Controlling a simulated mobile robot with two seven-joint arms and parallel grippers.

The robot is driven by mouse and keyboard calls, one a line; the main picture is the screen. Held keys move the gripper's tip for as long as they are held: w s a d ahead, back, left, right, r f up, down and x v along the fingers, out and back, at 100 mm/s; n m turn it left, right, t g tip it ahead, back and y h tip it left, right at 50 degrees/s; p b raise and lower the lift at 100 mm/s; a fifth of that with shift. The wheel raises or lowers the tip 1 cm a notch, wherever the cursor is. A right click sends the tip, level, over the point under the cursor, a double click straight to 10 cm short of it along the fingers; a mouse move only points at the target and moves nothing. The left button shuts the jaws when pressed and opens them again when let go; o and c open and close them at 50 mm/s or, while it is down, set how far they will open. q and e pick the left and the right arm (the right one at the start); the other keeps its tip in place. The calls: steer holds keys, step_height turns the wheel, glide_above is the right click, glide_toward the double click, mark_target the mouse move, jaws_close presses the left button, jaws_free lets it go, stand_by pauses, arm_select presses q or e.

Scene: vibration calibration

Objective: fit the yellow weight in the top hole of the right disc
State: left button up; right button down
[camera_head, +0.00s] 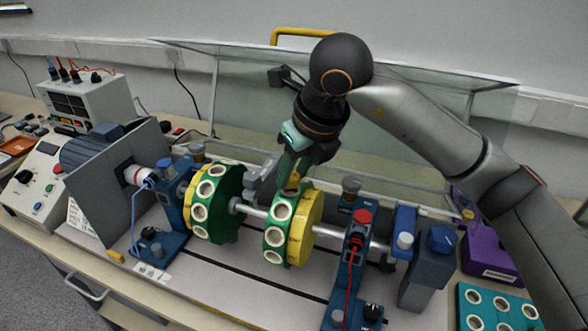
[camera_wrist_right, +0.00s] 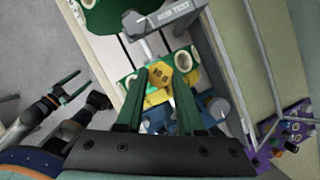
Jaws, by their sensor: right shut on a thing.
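The right disc (camera_head: 304,226), green-rimmed with a yellow face and pale-ringed holes, sits upright on the shaft in the head view. My right gripper (camera_head: 291,175) points down at the top of this disc. It is shut on the yellow weight (camera_head: 293,182), at the disc's top rim. In the right wrist view the weight (camera_wrist_right: 160,73), marked 10 g, shows between the green fingertips. Whether it is inside the top hole or just above it I cannot tell. My left gripper (camera_wrist_right: 79,84) shows only in the right wrist view, its green fingers apart and empty.
The left disc (camera_head: 214,203) is on the same shaft. Blue bearing stands (camera_head: 352,258) flank the discs. A clear guard (camera_head: 410,130) rises behind. A teal holed tray (camera_head: 496,308) is at the lower right, near a purple box (camera_head: 490,245).

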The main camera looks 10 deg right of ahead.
steer(key=shift+f+b, duration=0.6)
steer(key=shift+f, duration=0.05)
steer(key=shift+c, duration=2.2)
jaws_free()
steer(key=v, duration=1.2)
steer(key=shift+s+r, duration=0.15)
steer(key=shift+r, duration=0.1)
steer(key=shift+d, duration=0.15)
